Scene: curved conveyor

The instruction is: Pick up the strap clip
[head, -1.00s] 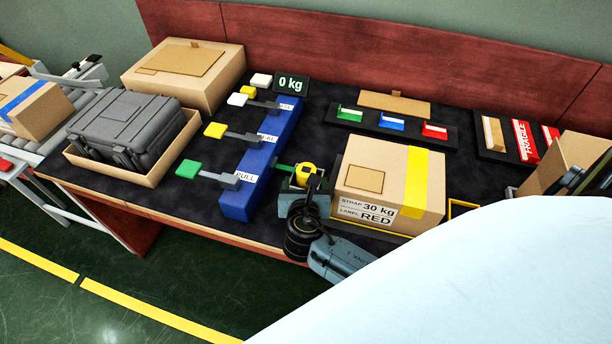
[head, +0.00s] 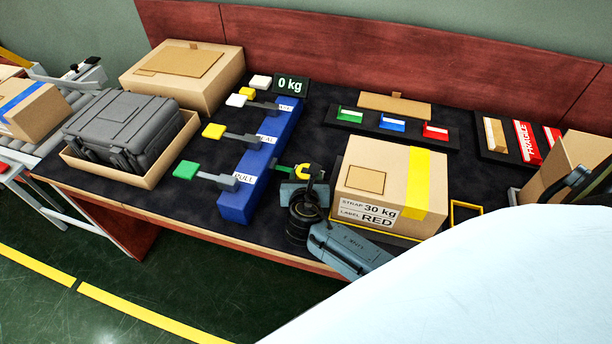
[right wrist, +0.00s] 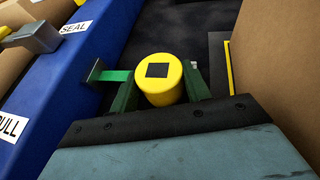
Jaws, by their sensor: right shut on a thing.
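The strap clip, a yellow round piece with a black square on top, shows in the right wrist view (right wrist: 159,80) and in the head view (head: 302,170). The gripper partly hides the clip in the head view. My left gripper is not in view.
A blue block (head: 237,205) with levers labelled PULL and SEAL stands left of the clip. A carton (head: 362,180) marked 30 kg and RED stands close on the right. A display (head: 290,84) reads 0 kg. A grey case (head: 122,120) sits in an open box at left.

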